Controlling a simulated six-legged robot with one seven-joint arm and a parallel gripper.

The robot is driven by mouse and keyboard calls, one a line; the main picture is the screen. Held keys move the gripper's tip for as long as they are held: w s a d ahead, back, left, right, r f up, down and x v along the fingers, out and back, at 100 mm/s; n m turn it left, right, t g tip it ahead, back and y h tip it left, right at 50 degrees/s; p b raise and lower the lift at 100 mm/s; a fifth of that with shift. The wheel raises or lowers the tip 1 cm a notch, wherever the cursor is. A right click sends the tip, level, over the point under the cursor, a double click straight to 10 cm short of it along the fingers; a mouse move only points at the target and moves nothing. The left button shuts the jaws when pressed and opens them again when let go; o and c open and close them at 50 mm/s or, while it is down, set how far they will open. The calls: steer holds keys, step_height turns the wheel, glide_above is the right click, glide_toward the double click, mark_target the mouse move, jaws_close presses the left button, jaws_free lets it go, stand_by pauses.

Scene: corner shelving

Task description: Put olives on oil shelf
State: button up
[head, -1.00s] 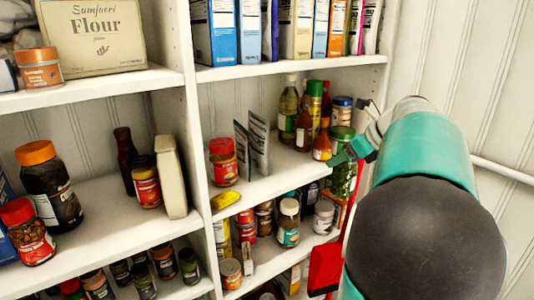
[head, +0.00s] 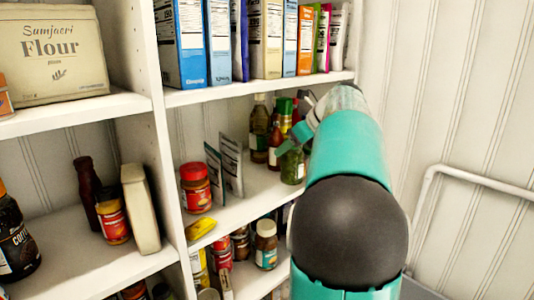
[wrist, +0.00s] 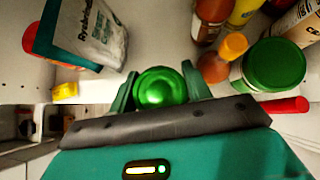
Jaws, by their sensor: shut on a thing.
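My gripper (wrist: 160,92) is shut on a green-lidded jar, the olives (wrist: 160,87), seen from above between its two teal fingers. In the head view the jar (head: 292,168) is upright and green, near the front edge of the middle right shelf (head: 238,208). I cannot tell whether its base touches the shelf. An oil bottle (head: 258,128) and sauce bottles (head: 274,145) stand just behind and to the left of it. My arm hides part of that group. In the wrist view another green-lidded jar (wrist: 273,65) stands to the right, beside an orange-capped bottle (wrist: 232,46).
Boxes (head: 208,40) fill the shelf above. Bare shelf shows between the pouches and the bottles. A white rail (head: 470,176) runs along the right wall.

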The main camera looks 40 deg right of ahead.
steer(key=w+a+f, duration=0.1)
steer(key=w+f, duration=0.2)
steer(key=w, duration=0.4)
steer(key=shift+a+f, duration=0.2)
steer(key=shift+f, duration=0.1)
steer(key=o, duration=1.3)
glide_toward(302, 164)
steer(key=x, duration=0.4)
steer(key=shift+f, duration=0.1)
